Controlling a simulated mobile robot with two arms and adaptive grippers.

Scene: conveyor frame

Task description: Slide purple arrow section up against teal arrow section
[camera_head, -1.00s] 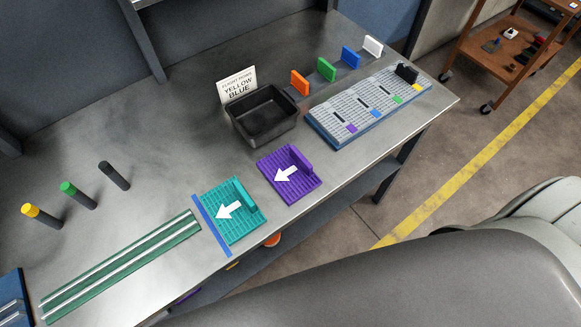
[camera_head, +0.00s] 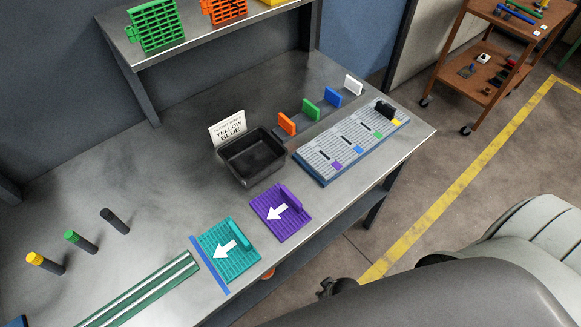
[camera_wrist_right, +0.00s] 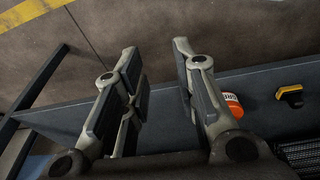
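The purple arrow section (camera_head: 286,222) lies flat on the bench, with a white arrow and a raised purple handle. The teal arrow section (camera_head: 237,263) lies to its lower left, with a similar arrow and handle. A bare strip of bench separates the two. A blue strip (camera_head: 209,265) runs along the teal section's left edge. My right gripper (camera_wrist_right: 158,65) is open and empty in the right wrist view, over the floor and lower shelf beside the bench. In the head view, only a dark part of it may show near the bench's front edge. My left gripper is not in view.
A black bin (camera_head: 252,157) with a sign stands behind the purple section. A grey slotted board (camera_head: 352,146) lies to the right. A green rail (camera_head: 140,292) lies left of the teal section. An orange container (camera_wrist_right: 232,104) is on the lower shelf.

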